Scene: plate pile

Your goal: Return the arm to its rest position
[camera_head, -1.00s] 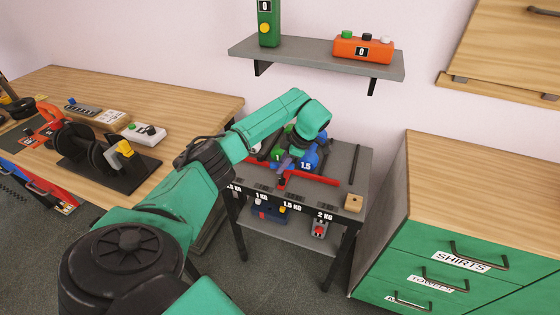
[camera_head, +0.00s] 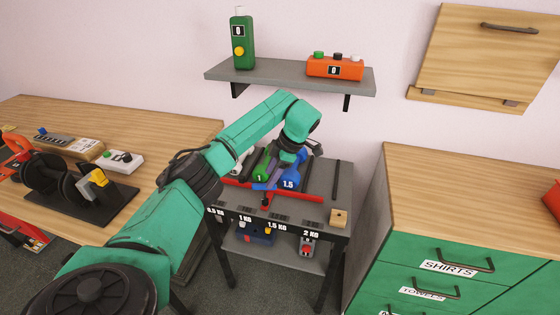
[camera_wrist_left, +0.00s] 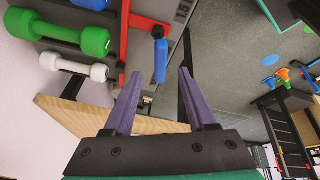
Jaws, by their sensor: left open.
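My left arm reaches from the lower left over a small grey stand (camera_head: 312,208). Its gripper (camera_head: 275,179), partly hidden by the arm in the head view, is by the dumbbells on the stand. In the wrist view, a green dumbbell (camera_wrist_left: 72,36) and a white one (camera_wrist_left: 74,68) lie to the left, apart from the fingers. My right gripper is not in view.
A red frame (camera_head: 300,193) runs along the stand, with a wooden block (camera_head: 339,217) at its corner. A wall shelf (camera_head: 280,77) hangs above. A wooden desk (camera_head: 185,137) is left and a green drawer cabinet (camera_head: 470,205) right. Floor shows between stand and cabinet.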

